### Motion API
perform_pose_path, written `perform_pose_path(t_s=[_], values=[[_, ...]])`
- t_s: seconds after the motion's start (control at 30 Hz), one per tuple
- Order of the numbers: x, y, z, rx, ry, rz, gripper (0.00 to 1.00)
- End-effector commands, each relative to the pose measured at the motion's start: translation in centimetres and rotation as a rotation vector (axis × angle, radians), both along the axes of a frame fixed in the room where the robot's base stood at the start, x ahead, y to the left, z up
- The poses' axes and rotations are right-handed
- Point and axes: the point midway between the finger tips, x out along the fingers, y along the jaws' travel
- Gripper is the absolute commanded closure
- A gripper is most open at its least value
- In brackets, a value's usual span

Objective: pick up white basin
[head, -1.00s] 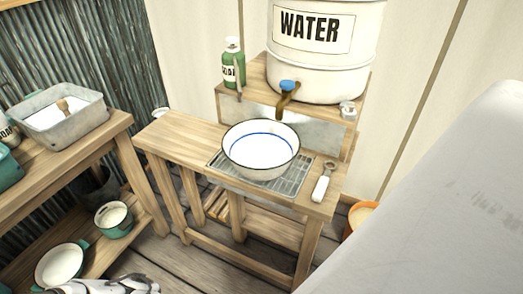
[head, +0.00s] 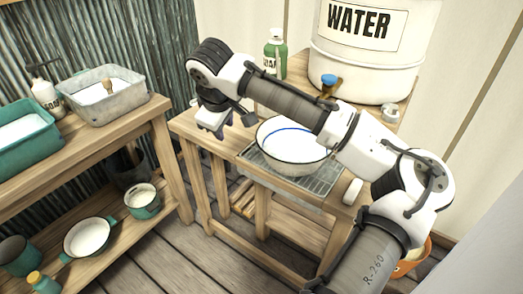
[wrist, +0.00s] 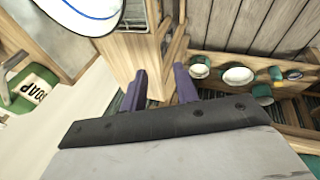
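The white basin (head: 296,160) is round with a dark rim and a blue ring inside. It sits upright on a metal grate (head: 327,178) on the wooden washstand in the head view, and my arm crosses in front of its far and right parts. Part of it shows at the top left of the wrist view (wrist: 92,14). My gripper (head: 212,130) hangs left of the basin, apart from it, over the washstand's left end. In the wrist view its two purple fingers (wrist: 160,86) stand apart with nothing between them.
A white water barrel (head: 370,70) with a tap (head: 330,84) stands behind the basin. A green soap bottle (head: 275,54) is beside it. The left shelf holds a grey tub (head: 125,107) and a teal tub (head: 30,155), with pots below. An orange bucket (head: 418,258) stands at right.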

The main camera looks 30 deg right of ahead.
Motion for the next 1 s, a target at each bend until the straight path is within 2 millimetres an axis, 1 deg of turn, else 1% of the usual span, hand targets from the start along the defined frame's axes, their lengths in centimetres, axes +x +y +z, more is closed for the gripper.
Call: perform_pose_path(t_s=[0.03, 0.1, 0.2, 0.27, 0.37, 0.6, 0.7, 0.93, 1.0], values=[[-2.2, -2.9, -0.3, -0.016, 0.060, -0.073, 0.70], [-4.6, -5.4, -0.5, -0.026, 0.129, -0.142, 0.70], [-6.8, -7.4, -0.7, -0.030, 0.190, -0.201, 0.70], [-7.4, -8.1, -0.9, -0.031, 0.208, -0.219, 0.70], [-7.6, -8.6, -2.0, -0.031, 0.219, -0.228, 0.70], [-7.1, -9.9, -6.5, -0.030, 0.217, -0.226, 0.70], [-6.8, -10.3, -7.9, -0.030, 0.215, -0.225, 0.70], [-6.5, -10.6, -9.3, -0.031, 0.215, -0.225, 0.70], [-6.2, -10.9, -10.0, -0.032, 0.215, -0.224, 0.70]])
